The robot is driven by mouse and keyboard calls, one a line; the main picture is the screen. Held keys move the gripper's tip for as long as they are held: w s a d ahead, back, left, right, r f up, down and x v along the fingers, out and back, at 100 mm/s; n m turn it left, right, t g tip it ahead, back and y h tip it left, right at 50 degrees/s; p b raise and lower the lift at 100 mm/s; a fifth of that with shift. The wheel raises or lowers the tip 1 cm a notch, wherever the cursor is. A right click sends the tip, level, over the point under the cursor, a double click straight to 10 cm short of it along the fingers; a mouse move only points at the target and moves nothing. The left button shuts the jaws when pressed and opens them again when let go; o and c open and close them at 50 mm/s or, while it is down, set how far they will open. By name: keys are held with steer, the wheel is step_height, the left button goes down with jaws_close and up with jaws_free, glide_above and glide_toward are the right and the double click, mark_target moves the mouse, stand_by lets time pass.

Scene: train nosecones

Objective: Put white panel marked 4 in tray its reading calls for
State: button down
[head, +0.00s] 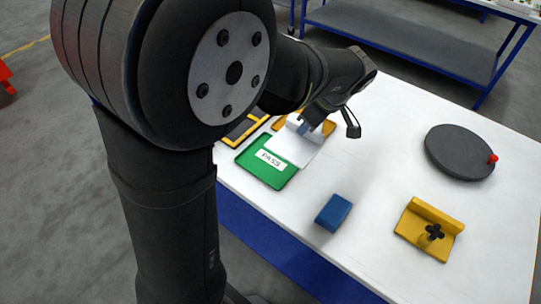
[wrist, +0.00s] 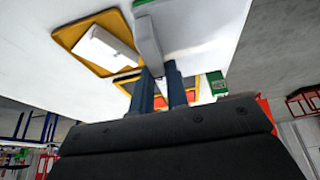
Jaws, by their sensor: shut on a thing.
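My gripper (head: 312,127) is shut on a white panel (head: 290,149), gripping an upright grey part of it. In the head view the panel overlaps the far right part of the green tray (head: 248,166) labelled PASS. I cannot tell whether it touches the tray. In the wrist view the gripper fingers (wrist: 163,85) meet the grey part below the white panel (wrist: 208,25). The panel's mark 4 and any reading are not visible. A yellow-orange tray (head: 329,127) is partly hidden behind the gripper; in the wrist view it (wrist: 68,38) holds another white piece (wrist: 105,47).
A black tray with yellow edging (head: 240,131) stands beside the green one. A blue block (head: 333,212), a yellow bracket (head: 417,222) with a black knob, and a dark round plate (head: 458,152) with a red knob stand on the white table (head: 380,165). The table's middle is clear.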

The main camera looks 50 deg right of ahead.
mark_target(286, 128)
steer(key=s, duration=0.1)
steer(key=s+a, duration=0.1)
steer(key=s, duration=0.1)
steer(key=shift+s+a, duration=0.2)
steer(key=shift+a, duration=0.2)
steer(key=shift+s+a+f, duration=0.15)
steer(key=shift+s+a, duration=0.05)
steer(key=w+f, duration=0.2)
steer(key=w, duration=0.1)
steer(key=w+d+f, duration=0.1)
steer(key=w+f, duration=0.1)
steer(key=w, duration=0.2)
steer(key=w+d+f, duration=0.1)
steer(key=w+f, duration=0.1)
steer(key=w, duration=0.2)
steer(key=shift+f, duration=2.45)
steer(key=shift+f, duration=0.15)
steer(key=c, duration=1.4)
jaws_free()
